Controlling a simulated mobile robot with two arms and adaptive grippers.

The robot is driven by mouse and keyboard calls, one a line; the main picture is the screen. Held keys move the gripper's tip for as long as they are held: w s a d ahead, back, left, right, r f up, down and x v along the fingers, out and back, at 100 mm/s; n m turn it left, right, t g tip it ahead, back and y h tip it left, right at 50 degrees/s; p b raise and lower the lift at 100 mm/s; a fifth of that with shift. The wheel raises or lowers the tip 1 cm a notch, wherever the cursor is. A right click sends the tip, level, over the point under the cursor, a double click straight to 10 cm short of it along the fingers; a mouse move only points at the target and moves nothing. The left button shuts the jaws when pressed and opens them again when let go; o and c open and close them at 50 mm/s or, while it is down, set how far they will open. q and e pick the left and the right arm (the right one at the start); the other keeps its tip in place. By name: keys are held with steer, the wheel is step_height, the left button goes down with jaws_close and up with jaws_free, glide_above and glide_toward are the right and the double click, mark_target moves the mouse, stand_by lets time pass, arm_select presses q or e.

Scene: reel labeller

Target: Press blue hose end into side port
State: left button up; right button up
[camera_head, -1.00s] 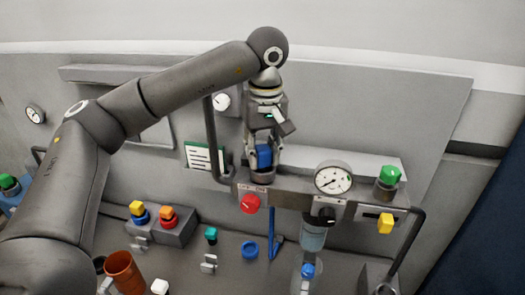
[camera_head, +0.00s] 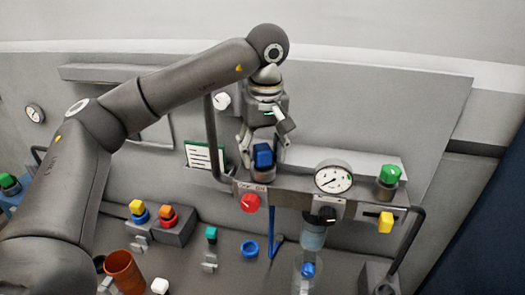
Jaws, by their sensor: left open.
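A blue block-shaped piece (camera_head: 263,156) stands upright on a round grey base on the panel's ledge; I cannot tell whether it is the hose end or a knob. My left gripper (camera_head: 262,150) points down over it, with fingers open to either side and apart from it. A thin blue hose (camera_head: 278,241) hangs below the ledge, beside the red knob (camera_head: 250,203). Its upper end is hidden behind the ledge. I cannot make out the side port for certain. My right gripper does not show.
A pressure gauge (camera_head: 333,177), a green knob (camera_head: 389,174) and a yellow knob (camera_head: 385,222) are to the right. Dark pipes flank the ledge.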

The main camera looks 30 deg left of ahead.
arm_select(q)
step_height(320, 180, up, 11)
steer(key=d, duration=0.1)
steer(key=shift+s+r, duration=0.2)
steer(key=shift+s, duration=0.25)
steer(key=shift+f, duration=0.1)
stand_by(0.4)
